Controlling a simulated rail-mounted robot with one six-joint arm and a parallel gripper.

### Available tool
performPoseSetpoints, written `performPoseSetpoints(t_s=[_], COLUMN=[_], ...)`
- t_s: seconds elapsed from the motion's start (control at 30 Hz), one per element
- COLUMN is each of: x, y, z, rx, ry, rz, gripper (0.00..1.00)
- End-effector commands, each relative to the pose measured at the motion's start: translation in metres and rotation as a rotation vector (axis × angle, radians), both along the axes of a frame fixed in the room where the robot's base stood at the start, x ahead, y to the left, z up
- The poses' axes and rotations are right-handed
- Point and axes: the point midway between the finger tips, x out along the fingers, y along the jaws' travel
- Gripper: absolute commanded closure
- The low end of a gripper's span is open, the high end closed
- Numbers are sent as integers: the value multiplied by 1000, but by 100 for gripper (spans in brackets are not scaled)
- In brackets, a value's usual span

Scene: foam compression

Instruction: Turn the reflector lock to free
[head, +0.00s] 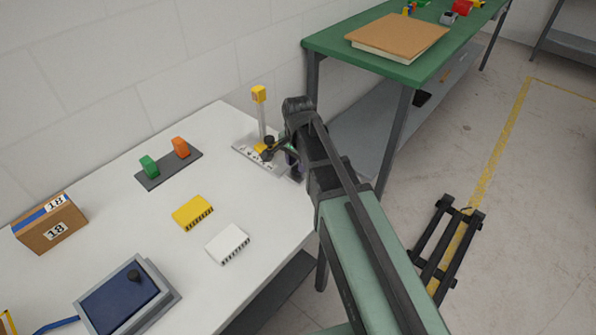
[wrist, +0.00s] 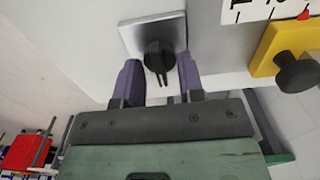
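A black knob (wrist: 160,58), which looks like the reflector lock, sits on a square grey plate (wrist: 134,35) in the wrist view. Two thin dark prongs stick out of it toward my gripper. My gripper (wrist: 158,72) is open, with one purple finger on each side of the knob and a visible gap to both. In the head view my gripper (head: 291,158) is at the right end of the white-topped fixture (head: 243,151), beside its post with a yellow head (head: 259,94). My arm hides part of the fixture there, and the lock cannot be made out.
A yellow block with a black knob (wrist: 296,72) is close to the right of my gripper. On the white table (head: 130,228) are a green and orange holder (head: 168,168), yellow (head: 192,211) and white (head: 227,242) blocks, a box (head: 50,222) and a blue-topped device (head: 118,300).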

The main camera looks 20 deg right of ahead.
Motion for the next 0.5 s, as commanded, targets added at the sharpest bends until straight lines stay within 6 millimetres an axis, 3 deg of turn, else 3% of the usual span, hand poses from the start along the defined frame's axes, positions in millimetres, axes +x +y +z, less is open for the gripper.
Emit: performPoseSetpoints(t_s=[0.17, 0.4, 0.5], x=[0, 0, 0], y=[0, 0, 0], z=[2, 2, 2], rx=[0, 0, 0], ry=[0, 0, 0], rz=[0, 0, 0], gripper=[64, 100, 100])
